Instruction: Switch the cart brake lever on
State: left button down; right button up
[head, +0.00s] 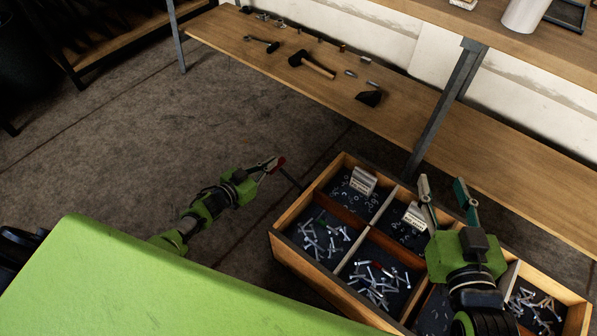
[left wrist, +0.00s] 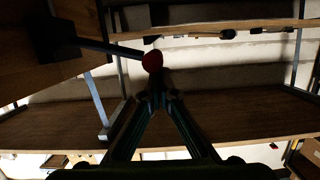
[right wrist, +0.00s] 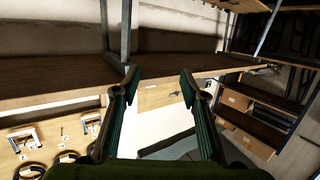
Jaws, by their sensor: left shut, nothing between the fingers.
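The cart (head: 288,262) is a wooden box with compartments. Its brake lever (head: 291,179) is a thin dark rod with a red knob (head: 281,162), standing out from the cart's left side. In the left wrist view the red knob (left wrist: 152,61) is just beyond my fingertips, and the rod (left wrist: 108,47) runs left to a dark mount. My left gripper (head: 272,164) is shut and empty, its tips right beside the knob; I cannot tell whether they touch. My right gripper (head: 448,184) is open and empty above the cart's compartments.
The cart holds screws (head: 375,285), small rings and small white boxes (head: 362,180). Behind it is a wooden shelf (head: 520,165) with a metal leg (head: 445,105) and tools such as a hammer (head: 312,64). A green surface (head: 150,285) fills the lower left. Floor left of the lever is clear.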

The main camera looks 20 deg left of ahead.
pick_arm(q)
jog(key=shift+s+f, duration=0.1)
jog(key=shift+f, duration=0.1)
pick_arm(e)
jog(key=shift+r, duration=0.15)
pick_arm(q)
notch_tip(320, 180, up, 2)
jog(key=shift+a+r+p, duration=0.1)
jog(key=shift+r+p, duration=0.15)
jog(key=shift+p, duration=0.95)
notch_tip(320, 180, up, 2)
jog(key=shift+p, duration=0.9)
jog(key=p+v, duration=0.3)
jog(key=v, duration=0.6)
jog(key=shift+s+a, duration=0.3)
pick_arm(e)
jog(key=s+d+f+g+h, duration=0.1)
jog(key=s+d+f+g, duration=0.2)
jog(key=s+f+g, duration=0.3)
jog(key=s+d+f+g+h, duration=0.2)
jog(key=s+f+g, duration=0.4)
jog(key=s+f, duration=0.5)
jog(key=shift+s+d+f+m, duration=0.15)
jog(key=shift+d+f+m, duration=0.15)
jog(key=shift+d, duration=0.15)
jog(key=shift+r, duration=0.1)
